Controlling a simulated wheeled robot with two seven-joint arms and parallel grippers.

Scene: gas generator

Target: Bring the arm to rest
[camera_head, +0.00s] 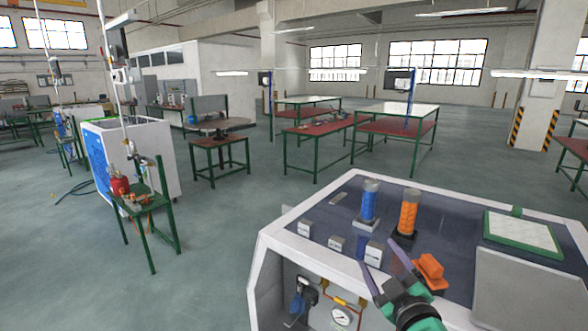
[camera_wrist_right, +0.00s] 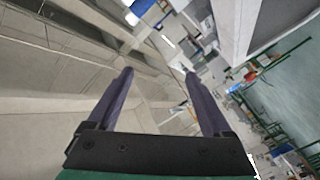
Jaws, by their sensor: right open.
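My right gripper (camera_head: 382,256) comes in from the bottom right of the head view, over the front part of the generator bench (camera_head: 276,236). Its two dark purple fingers are spread apart with nothing between them. In the right wrist view the same open gripper (camera_wrist_right: 158,78) points away from the bench, with walls, ceiling and the hall beyond it. My left gripper is not in either view.
The bench top holds a blue cylinder (camera_head: 369,203), an orange cylinder (camera_head: 408,215), several small white boxes, an orange block (camera_head: 430,268) and a green-framed panel (camera_head: 522,236). A gauge (camera_head: 342,317) sits below the top. Open floor lies left of the bench.

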